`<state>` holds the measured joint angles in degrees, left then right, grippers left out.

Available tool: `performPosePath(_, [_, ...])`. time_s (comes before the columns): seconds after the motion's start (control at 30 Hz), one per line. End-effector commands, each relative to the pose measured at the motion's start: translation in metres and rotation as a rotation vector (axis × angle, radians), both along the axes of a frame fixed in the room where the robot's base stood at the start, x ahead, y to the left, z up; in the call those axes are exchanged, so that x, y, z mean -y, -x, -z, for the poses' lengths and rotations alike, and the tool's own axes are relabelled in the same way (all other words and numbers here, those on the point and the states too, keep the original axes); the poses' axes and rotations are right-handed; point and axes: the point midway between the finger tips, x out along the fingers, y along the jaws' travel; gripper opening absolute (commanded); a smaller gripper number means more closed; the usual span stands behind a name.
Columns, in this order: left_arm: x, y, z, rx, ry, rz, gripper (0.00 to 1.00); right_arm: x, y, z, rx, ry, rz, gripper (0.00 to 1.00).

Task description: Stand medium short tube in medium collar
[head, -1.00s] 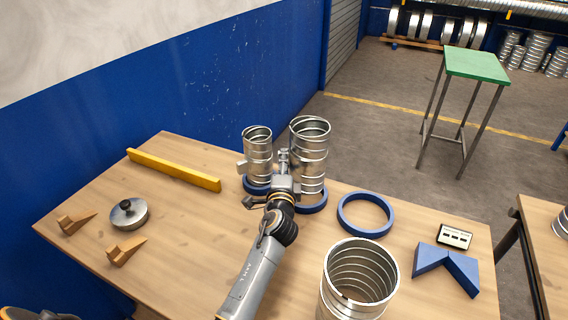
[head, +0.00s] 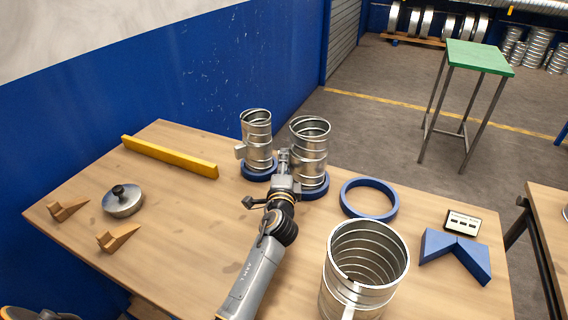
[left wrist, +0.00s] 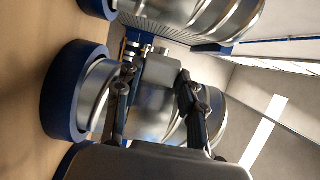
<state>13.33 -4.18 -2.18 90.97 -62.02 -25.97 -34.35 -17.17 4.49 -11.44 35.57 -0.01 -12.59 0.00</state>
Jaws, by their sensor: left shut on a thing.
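The medium short tube (head: 310,148) is a ribbed silver cylinder, upright over the blue medium collar (head: 315,190). Its lower end appears to be inside the ring; I cannot tell whether it rests on the table. My left gripper (head: 284,160) is shut on the tube's near left side. In the left wrist view the fingers (left wrist: 155,95) hold the tube (left wrist: 213,118), with the collar (left wrist: 62,92) around its lower end. My right gripper is not in view.
A narrower tube (head: 256,130) with a side tab stands in a blue collar (head: 259,174) close on the left. An empty larger collar (head: 346,205) lies to the right. A wide tube (head: 365,265), a blue V-block (head: 455,255) and a yellow bar (head: 170,157) are also on the table.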

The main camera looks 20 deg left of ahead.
Motion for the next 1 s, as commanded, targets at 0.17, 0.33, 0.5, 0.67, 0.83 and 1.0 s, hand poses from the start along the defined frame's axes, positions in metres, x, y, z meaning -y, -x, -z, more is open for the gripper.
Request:
performPosePath(0.17, [0.000, 0.000, 0.002, 0.003, 0.000, 0.001, 0.00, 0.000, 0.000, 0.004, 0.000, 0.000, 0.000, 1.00])
performPosePath(0.33, [0.000, 0.000, 0.002, 0.003, 0.000, 0.001, 0.00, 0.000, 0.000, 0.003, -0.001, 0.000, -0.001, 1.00])
performPosePath(0.5, [0.000, 0.000, 0.002, 0.003, 0.000, 0.001, 0.61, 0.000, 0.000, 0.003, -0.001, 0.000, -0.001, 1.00])
performPosePath(0.67, [0.000, 0.000, 0.002, 0.002, -0.001, 0.000, 0.65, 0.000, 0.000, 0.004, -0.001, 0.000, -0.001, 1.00])
performPosePath(0.83, [0.000, 0.001, 0.005, -0.002, 0.000, 0.000, 0.65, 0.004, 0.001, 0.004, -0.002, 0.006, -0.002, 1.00])
performPosePath(1.0, [0.006, 0.016, 0.005, -0.002, 0.001, 0.001, 0.65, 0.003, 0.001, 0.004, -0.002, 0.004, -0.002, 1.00])
